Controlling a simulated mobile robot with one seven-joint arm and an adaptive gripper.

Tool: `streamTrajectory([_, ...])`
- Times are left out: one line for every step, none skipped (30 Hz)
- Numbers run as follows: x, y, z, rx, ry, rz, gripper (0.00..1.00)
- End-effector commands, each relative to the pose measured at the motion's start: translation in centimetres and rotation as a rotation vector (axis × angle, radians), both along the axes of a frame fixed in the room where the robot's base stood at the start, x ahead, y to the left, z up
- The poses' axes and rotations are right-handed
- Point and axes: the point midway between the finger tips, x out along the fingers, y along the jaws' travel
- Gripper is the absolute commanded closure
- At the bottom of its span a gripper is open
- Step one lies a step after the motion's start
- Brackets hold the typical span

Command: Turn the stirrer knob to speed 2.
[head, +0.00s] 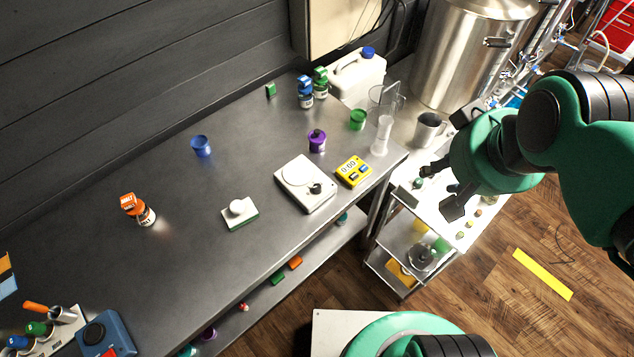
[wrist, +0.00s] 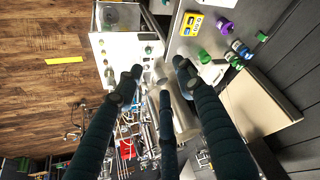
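The stirrer (head: 297,180) is a white, flat box with a round pale plate on the steel bench in the head view. Its black knob (head: 315,188) sits at its right front corner. The knob's pointer and speed marks are too small to read. My gripper (head: 438,188) is over the white cart, well to the right of the stirrer and apart from it. I cannot make out the stirrer in the wrist view.
A yellow timer (head: 353,171) stands close to the stirrer's right, and a purple jar (head: 317,141) behind it. A clear cylinder (head: 382,136) stands near the bench's right edge. A white-knobbed block (head: 239,213) lies to the left. The bench front before the stirrer is clear.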

Motion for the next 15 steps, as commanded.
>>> streamTrajectory([0.5,0.3,0.1,-0.009,0.013,0.027,0.62])
streamTrajectory([0.9,0.6,0.1,-0.016,0.020,0.047,0.62])
streamTrajectory([1.4,0.9,0.1,-0.025,0.029,0.076,0.62])
streamTrajectory([1.8,1.2,0.1,-0.032,0.037,0.100,0.62])
streamTrajectory([2.3,1.5,0.1,-0.041,0.045,0.124,0.62])
streamTrajectory([2.8,1.9,0.0,-0.052,0.056,0.160,0.62])
streamTrajectory([3.3,2.3,0.0,-0.062,0.065,0.189,0.62])
streamTrajectory([3.8,2.6,-0.1,-0.071,0.074,0.218,0.62])
streamTrajectory([4.4,3.2,-0.2,-0.083,0.087,0.258,0.62])
streamTrajectory([4.9,3.6,-0.4,-0.092,0.097,0.287,0.62])
streamTrajectory([5.3,4.0,-0.5,-0.101,0.105,0.318,0.62])
streamTrajectory([6.0,4.6,-0.6,-0.114,0.115,0.358,0.62])
streamTrajectory([6.4,5.0,-0.8,-0.123,0.123,0.389,0.62])
streamTrajectory([6.8,5.4,-1.0,-0.131,0.132,0.418,0.62])
streamTrajectory([7.4,6.0,-1.3,-0.142,0.144,0.459,0.62])
